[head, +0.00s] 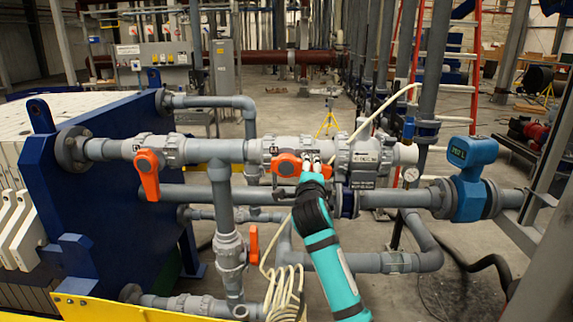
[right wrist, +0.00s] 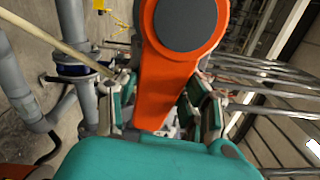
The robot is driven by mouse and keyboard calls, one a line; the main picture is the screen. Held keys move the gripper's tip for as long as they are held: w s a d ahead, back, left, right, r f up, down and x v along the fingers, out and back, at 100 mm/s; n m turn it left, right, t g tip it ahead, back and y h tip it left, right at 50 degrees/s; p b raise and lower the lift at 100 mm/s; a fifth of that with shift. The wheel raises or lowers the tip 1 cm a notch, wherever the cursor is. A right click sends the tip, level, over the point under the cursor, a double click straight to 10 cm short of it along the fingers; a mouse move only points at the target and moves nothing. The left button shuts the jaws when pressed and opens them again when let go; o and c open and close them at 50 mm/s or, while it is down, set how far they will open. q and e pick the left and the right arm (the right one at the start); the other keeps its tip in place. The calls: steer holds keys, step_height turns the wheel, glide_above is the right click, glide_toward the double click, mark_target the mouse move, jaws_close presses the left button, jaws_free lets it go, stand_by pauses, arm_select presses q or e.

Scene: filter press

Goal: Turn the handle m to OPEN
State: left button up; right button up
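An orange valve handle (head: 287,166) sits on the upper grey pipe in the middle of the head view. It lies roughly along the pipe, its free end towards my right gripper (head: 312,165). In the right wrist view the orange handle (right wrist: 170,80) hangs between the two fingers of my right gripper (right wrist: 162,105), which stand apart on either side of it. I cannot tell if either finger touches it. The letter m cannot be read on any handle. My left gripper is not in view.
Another orange handle (head: 148,174) hangs down from the same pipe at left, and a third (head: 253,245) stands upright lower down. A blue flow meter (head: 472,175) is at right. A blue press plate (head: 110,190) stands at left.

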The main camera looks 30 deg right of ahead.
steer(key=shift+f, duration=0.1)
jaws_close()
steer(key=shift+r+n+p, duration=0.75)
steer(key=shift+n+p, duration=0.3)
steer(key=shift+n, duration=0.25)
steer(key=o, duration=0.6)
jaws_free()
steer(key=shift+o, duration=0.2)
steer(key=shift+s+a+f, duration=0.1)
steer(key=shift+s+a, duration=0.15)
steer(key=shift+s, duration=0.1)
steer(key=v, duration=0.6)
